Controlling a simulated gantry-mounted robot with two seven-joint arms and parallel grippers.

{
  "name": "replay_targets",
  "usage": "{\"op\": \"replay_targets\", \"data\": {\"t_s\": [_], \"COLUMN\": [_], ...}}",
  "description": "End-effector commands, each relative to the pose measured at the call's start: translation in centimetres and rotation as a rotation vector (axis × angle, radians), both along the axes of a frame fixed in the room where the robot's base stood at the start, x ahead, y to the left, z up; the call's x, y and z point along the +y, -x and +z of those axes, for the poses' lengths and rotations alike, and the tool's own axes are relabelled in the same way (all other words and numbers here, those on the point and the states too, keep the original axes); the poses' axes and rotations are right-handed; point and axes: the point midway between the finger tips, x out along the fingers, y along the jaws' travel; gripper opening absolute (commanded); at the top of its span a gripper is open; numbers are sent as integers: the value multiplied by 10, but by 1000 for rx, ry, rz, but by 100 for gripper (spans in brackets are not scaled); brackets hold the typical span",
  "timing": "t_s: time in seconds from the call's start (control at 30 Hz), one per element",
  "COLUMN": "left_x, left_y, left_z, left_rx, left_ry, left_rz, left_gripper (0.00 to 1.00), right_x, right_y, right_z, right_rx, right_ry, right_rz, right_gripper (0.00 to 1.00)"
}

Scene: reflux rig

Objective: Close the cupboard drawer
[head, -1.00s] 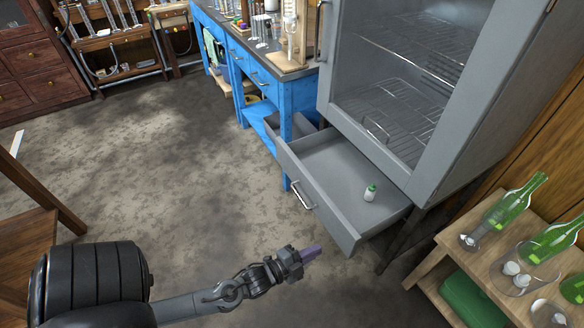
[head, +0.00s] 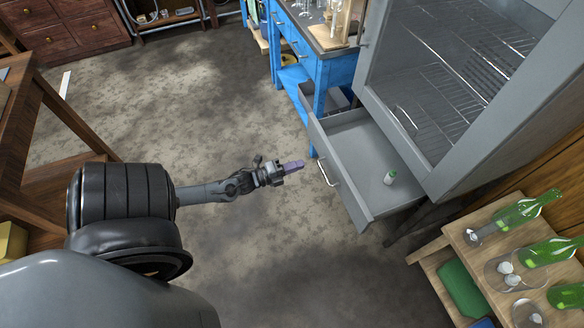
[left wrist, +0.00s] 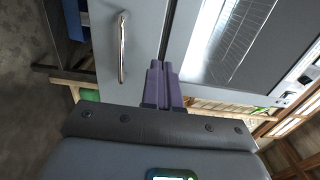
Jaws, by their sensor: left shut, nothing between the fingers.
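The grey cupboard drawer (head: 350,140) is pulled open below the glass-fronted grey cupboard (head: 440,180). A small white bottle with a green cap (head: 390,177) stands inside it. The drawer's metal handle (head: 326,172) is on its front; the handle (left wrist: 122,47) also shows in the left wrist view. My left gripper (head: 293,165), with purple fingers, is shut and empty. It is a short way left of the handle, apart from it in the head view. The purple fingers (left wrist: 162,85) point toward the drawer front in the left wrist view. My right gripper is out of view.
A blue bench (head: 335,75) with glassware stands behind the drawer. A wooden shelf (head: 465,245) with green bottles and glass vessels is at the lower right. A wooden table (head: 40,130) is at the left. The floor (head: 210,100) between is clear.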

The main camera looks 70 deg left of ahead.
Motion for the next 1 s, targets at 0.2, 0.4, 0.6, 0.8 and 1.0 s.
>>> {"op": "replay_targets", "data": {"t_s": [0.2, 0.4, 0.6, 0.8, 1.0], "left_x": [-1, -2, -2, -3, -3], "left_y": [-43, -76, -95, -102, -103], "left_z": [-3, -3, -2, -1, 0], "left_rx": [-4, -3, -1, 1, 1], "left_ry": [0, 0, 1, 1, 1], "left_rz": [-1, -1, -1, 0, -1], "left_gripper": [0, 0, 0, 0, 0], "right_x": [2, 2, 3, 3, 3], "right_y": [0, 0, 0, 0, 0], "right_z": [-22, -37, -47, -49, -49], "right_rx": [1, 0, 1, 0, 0], "right_ry": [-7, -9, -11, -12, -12], "right_rz": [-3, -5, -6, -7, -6], "right_gripper": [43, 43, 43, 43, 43]}}
